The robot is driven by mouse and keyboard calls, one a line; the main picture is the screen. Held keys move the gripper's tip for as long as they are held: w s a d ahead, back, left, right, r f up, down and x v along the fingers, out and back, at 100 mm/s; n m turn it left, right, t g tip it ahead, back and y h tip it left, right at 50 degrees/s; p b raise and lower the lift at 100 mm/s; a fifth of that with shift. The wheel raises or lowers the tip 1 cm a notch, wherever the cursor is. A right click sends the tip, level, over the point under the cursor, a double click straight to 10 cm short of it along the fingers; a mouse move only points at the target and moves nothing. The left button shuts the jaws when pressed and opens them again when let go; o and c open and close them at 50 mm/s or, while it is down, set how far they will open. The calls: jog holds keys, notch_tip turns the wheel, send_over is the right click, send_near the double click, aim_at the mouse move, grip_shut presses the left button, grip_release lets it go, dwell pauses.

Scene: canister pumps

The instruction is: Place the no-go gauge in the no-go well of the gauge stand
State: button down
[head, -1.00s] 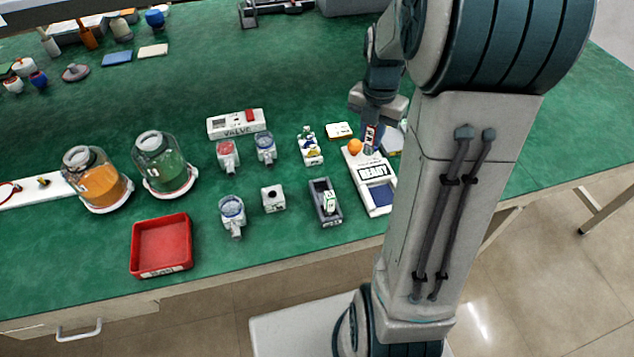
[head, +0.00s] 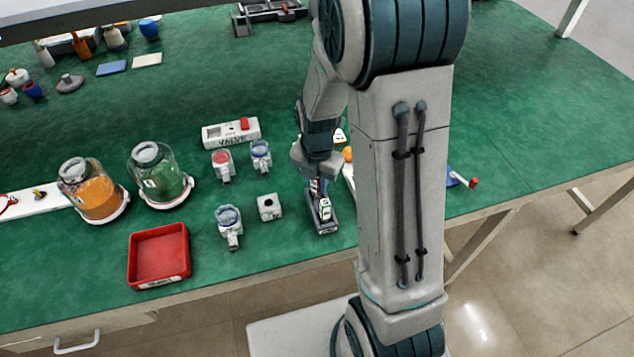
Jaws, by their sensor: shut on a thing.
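My gripper (head: 316,184) points down over the back part of the dark grey gauge stand (head: 323,228). It is shut on the no-go gauge (head: 314,187), a small piece with a red mark, mostly hidden by the fingers. A white and green gauge (head: 326,211) sits in the front part of the stand. The back well is covered by my gripper. I cannot tell whether the held gauge is inside a well or just above it.
A white block with a dark hole (head: 269,207) and a clear-capped pump piece (head: 228,225) stand left of the stand. A red tray (head: 160,256) lies further left. A VALVE box (head: 231,132) is behind. My arm hides much of the right side.

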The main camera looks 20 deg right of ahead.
jog(key=shift+f, duration=0.55)
jog(key=shift+f, duration=0.1)
jog(key=shift+f, duration=0.15)
jog(key=c, duration=1.3)
grip_release()
